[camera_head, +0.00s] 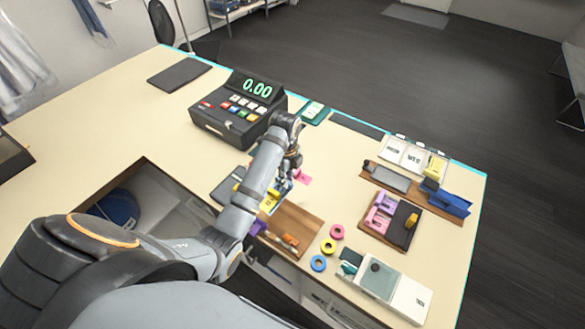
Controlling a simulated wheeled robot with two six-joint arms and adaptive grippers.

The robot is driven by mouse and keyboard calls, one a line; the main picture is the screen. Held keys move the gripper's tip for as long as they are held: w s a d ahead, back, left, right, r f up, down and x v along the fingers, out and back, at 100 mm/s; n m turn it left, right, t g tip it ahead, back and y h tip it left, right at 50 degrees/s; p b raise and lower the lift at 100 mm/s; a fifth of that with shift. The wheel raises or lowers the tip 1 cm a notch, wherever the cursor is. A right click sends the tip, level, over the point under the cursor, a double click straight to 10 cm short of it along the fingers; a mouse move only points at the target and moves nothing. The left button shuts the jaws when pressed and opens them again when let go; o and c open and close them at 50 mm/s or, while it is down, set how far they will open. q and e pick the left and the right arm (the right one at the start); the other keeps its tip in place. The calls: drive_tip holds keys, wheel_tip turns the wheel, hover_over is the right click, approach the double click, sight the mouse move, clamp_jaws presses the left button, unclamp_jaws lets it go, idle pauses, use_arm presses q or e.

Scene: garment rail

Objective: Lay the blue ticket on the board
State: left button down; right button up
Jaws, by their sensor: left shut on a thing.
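My left gripper (289,172) is over the counter, just right of the cash register, pointing down. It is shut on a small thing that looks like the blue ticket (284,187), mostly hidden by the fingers. A pink ticket (304,178) lies just right of the gripper, and a yellow ticket (268,204) lies just below it. A brown wooden board (302,220) lies in front, with orange-handled items on it. A dark flat board (180,75) lies at the back left. I cannot tell which board the task means. My right gripper is out of view.
The cash register (238,108) stands close behind my left forearm. Pink, yellow and blue rings (329,246) lie to the right.

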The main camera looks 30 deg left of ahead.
use_arm(q)
drive_tip(key=shift+s+f, duration=0.25)
drive_tip(key=shift+s, duration=0.35)
drive_tip(key=f, duration=0.6)
drive_tip(key=shift+w, duration=0.25)
drive_tip(key=shift+f+b, duration=0.35)
drive_tip(key=shift+b, duration=0.05)
drive_tip(key=shift+f, duration=0.5)
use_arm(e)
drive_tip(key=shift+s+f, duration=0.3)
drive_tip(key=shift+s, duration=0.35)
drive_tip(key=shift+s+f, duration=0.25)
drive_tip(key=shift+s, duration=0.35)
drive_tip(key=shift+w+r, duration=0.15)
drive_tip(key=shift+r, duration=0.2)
use_arm(q)
drive_tip(key=shift+a+f+p, duration=0.1)
drive_tip(key=shift+p, duration=0.3)
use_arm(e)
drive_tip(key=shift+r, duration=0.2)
use_arm(q)
drive_tip(key=shift+f, duration=0.1)
drive_tip(key=c, duration=1.2)
unclamp_jaws()
drive_tip(key=shift+o, duration=0.3)
